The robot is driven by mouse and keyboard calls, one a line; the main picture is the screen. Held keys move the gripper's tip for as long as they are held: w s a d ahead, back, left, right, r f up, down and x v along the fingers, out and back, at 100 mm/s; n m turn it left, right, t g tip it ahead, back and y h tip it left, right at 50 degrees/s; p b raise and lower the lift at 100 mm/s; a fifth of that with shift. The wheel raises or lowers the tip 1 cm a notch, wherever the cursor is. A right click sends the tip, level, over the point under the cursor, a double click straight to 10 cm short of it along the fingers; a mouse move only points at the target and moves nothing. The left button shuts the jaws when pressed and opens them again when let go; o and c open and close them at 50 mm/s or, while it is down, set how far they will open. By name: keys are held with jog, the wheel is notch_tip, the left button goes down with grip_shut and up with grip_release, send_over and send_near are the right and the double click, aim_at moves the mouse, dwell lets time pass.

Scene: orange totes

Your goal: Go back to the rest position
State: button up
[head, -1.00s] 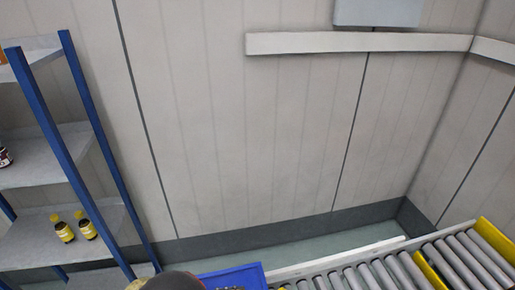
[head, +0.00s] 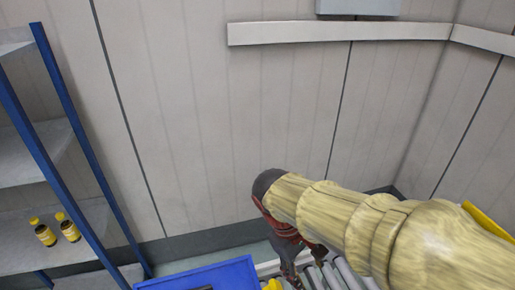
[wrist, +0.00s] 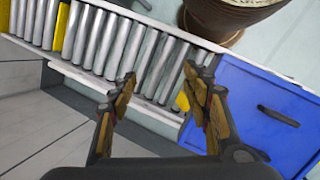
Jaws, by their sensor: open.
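My gripper (head: 292,272) hangs at the end of my yellowish arm at the lower middle of the head view, above the conveyor. In the wrist view my gripper (wrist: 165,88) has its two fingers apart, with nothing between them but a view of the rollers below. The fingertips are partly cut off by the lower edge in the head view.
A roller conveyor (wrist: 98,40) with yellow strips runs below. A blue-framed shelf (head: 75,118) with two yellow-capped bottles (head: 56,230) stands at left. Panelled wall (head: 220,140) lies behind.

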jog(key=s+d+r+m+t+y+b, duration=0.1)
jog(key=s+d+r+m+t+y, duration=0.3)
jog(key=s+d+r+m+t, duration=0.1)
jog(key=shift+s+d+r+m+t+b, duration=0.3)
jog(key=shift+s+d+m+t, duration=0.45)
jog(key=shift+m, duration=0.65)
